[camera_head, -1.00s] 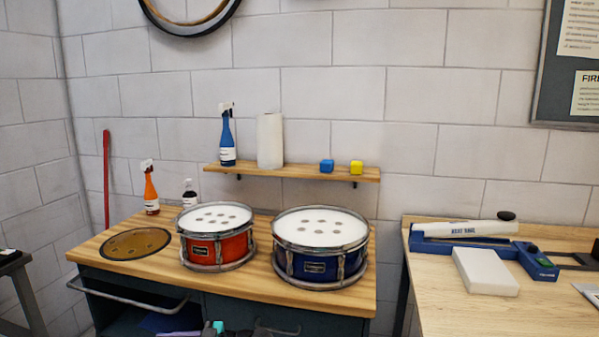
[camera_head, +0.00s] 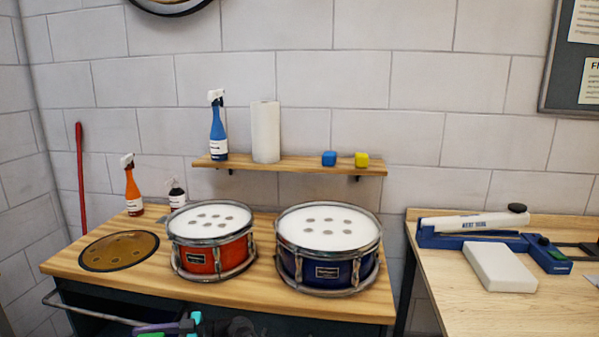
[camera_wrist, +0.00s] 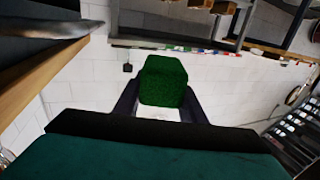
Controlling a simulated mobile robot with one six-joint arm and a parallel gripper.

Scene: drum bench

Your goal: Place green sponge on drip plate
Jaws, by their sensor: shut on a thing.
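The green sponge (camera_wrist: 163,80) is a dark green block in the wrist view. My gripper (camera_wrist: 161,95) is shut on it, with one dark finger on each side. A brown round plate with a dark rim and several small spots, which looks like the drip plate (camera_head: 118,251), lies flat at the left end of the wooden bench in the head view. The sponge is apart from the plate.
A red drum (camera_head: 212,262) stands right of the plate, and a blue drum (camera_head: 328,268) beyond it. An orange spray bottle (camera_head: 133,191) and a small dark bottle (camera_head: 177,195) stand behind. A shelf (camera_head: 290,164) hangs above. A handle bar (camera_head: 88,317) runs along the front.

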